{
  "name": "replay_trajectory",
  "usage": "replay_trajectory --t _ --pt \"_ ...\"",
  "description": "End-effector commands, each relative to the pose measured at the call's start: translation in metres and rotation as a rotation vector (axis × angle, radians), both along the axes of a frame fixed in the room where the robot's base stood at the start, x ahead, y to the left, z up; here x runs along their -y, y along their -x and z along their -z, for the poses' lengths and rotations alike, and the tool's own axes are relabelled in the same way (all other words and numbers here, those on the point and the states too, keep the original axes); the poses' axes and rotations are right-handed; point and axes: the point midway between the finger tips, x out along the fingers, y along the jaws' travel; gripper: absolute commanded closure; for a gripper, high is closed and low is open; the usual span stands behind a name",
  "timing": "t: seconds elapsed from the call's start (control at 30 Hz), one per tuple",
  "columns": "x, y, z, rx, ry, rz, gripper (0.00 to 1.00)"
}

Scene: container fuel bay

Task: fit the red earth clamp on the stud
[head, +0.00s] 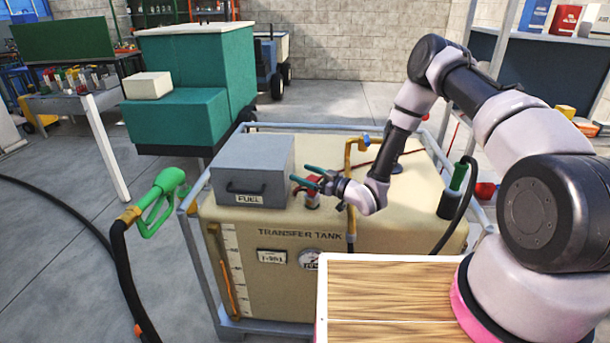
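My gripper (299,174) is over the top of the cream transfer tank (390,232), just right of the grey FUEL box. Its two teal fingers point left and stand apart, with no object visible between their tips. A small red piece (312,199) shows just below the lower finger, on the tank top. The gripper partly covers it, so I cannot tell whether it is the earth clamp, or whether the finger touches it. A thin red line, perhaps a cable, runs on the tank top behind my wrist. I cannot make out the stud.
The grey FUEL box (252,170) stands close left of my gripper. A yellow pipe (350,228) rises at the tank's front. A green nozzle (160,194) hangs at the left; a green-handled nozzle (458,178) stands at the right. A metal frame surrounds the tank.

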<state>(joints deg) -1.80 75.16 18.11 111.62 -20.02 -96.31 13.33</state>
Motion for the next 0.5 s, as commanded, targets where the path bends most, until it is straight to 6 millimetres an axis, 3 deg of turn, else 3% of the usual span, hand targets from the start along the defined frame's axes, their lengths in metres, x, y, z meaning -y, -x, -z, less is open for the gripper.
replay_trajectory --t 0.27,0.5 --pt "0.001 0.0 -0.013 0.001 -0.001 0.001 0.13" --pt "0.0 -0.001 -0.06 0.002 -0.001 0.001 0.13"
